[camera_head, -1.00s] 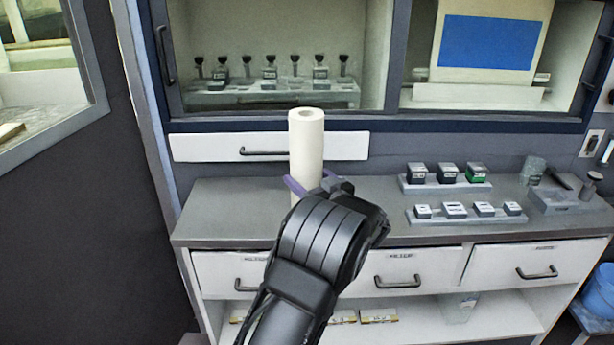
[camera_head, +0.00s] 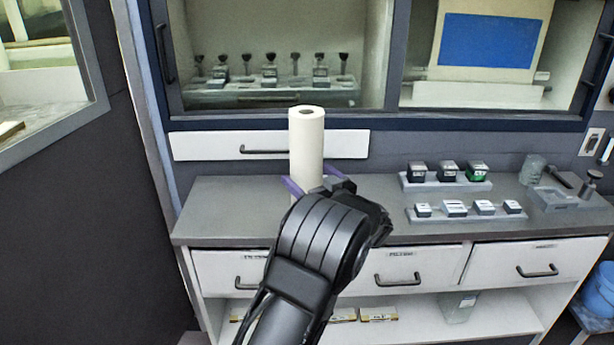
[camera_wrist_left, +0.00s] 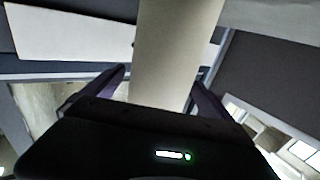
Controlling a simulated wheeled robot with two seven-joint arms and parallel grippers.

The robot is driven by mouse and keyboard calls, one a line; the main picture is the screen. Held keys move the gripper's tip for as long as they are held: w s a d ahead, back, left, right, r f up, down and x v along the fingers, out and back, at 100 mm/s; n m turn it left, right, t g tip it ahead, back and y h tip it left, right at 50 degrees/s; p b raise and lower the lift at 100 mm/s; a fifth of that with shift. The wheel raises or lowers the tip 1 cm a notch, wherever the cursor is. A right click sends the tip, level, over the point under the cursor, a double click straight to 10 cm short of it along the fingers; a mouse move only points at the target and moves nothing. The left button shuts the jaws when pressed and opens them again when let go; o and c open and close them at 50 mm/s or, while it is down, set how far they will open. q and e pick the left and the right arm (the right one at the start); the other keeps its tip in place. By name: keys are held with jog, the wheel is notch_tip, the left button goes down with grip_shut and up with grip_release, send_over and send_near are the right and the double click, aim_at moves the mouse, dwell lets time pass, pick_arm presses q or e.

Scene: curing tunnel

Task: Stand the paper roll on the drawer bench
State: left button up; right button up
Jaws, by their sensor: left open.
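The white paper roll (camera_head: 306,140) is upright at the left part of the drawer bench (camera_head: 225,205), in front of the back wall. Its lower end is hidden behind my left arm, so its contact with the bench top cannot be seen. My left gripper (camera_head: 311,184) is open, with its purple fingers on either side of the roll's lower part. In the left wrist view the roll (camera_wrist_left: 175,50) runs between the two spread fingers (camera_wrist_left: 160,80). My right gripper is not in view.
Two racks of small boxes, the back one (camera_head: 447,186) and the front one (camera_head: 466,217), sit right of the roll. Bench top left of the roll is clear.

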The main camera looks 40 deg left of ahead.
pick_arm(q)
jog(key=b+v, duration=0.3)
jog(key=v, duration=0.8)
jog(key=shift+d, duration=0.2)
